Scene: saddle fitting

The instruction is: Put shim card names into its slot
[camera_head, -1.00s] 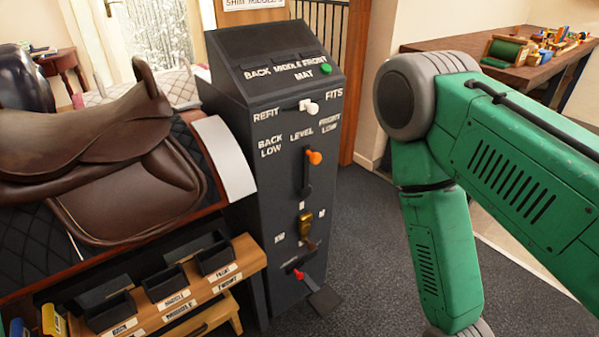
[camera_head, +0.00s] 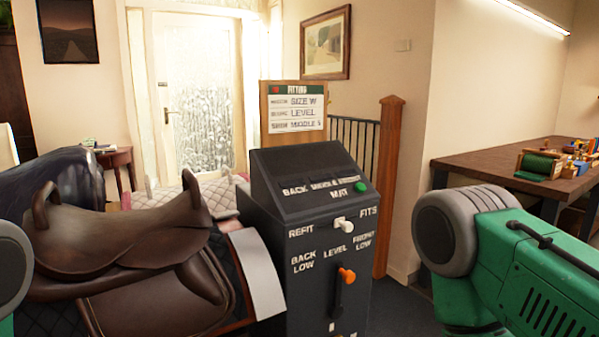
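A fitting board (camera_head: 293,107) stands behind the dark console (camera_head: 310,240). Its lines read about "SIZE W", "LEVEL" and "MIDDLE" with a further character I cannot read surely. The console's sloped top has slots labelled BACK, MIDDLE and FRONT (camera_head: 322,186), with MAT below; I cannot tell whether anything is in them. No loose shim is visible. My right arm comes in at the right, in front of the console's right side, its gripper out of view. Only a rounded part of my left arm shows at the left edge; its gripper is out of view too.
A brown saddle (camera_head: 120,240) rests on a stand left of the console. A wooden post (camera_head: 389,180) and workbench (camera_head: 500,170) stand to the right.

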